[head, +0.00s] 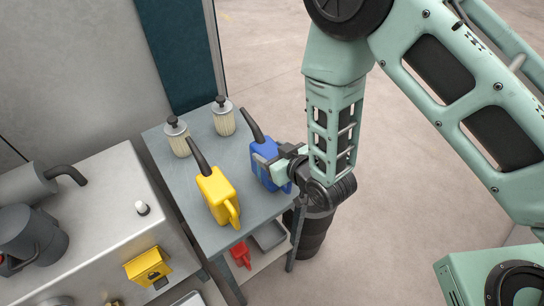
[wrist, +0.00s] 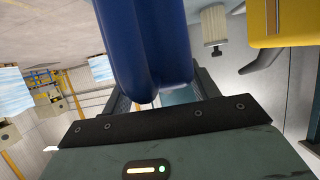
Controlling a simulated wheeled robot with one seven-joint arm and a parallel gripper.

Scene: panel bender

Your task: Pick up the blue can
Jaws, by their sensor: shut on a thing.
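The blue can (head: 270,177), with a dark spout, is at the right edge of the grey table top (head: 185,225) in the head view. My gripper (head: 268,165) reaches it from the right and is shut on it. In the wrist view the blue can (wrist: 145,45) fills the space between the fingers of my gripper (wrist: 160,95) and stands out beyond them. The can looks upright in the head view. My gripper hides part of its side, and I cannot tell whether its base touches the table top.
A yellow can (head: 215,193) stands left of the blue can, close by. Two pale ribbed filters, one left (head: 178,140) and one right (head: 224,118), stand farther back. A dark bin (head: 315,230) stands right of the table.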

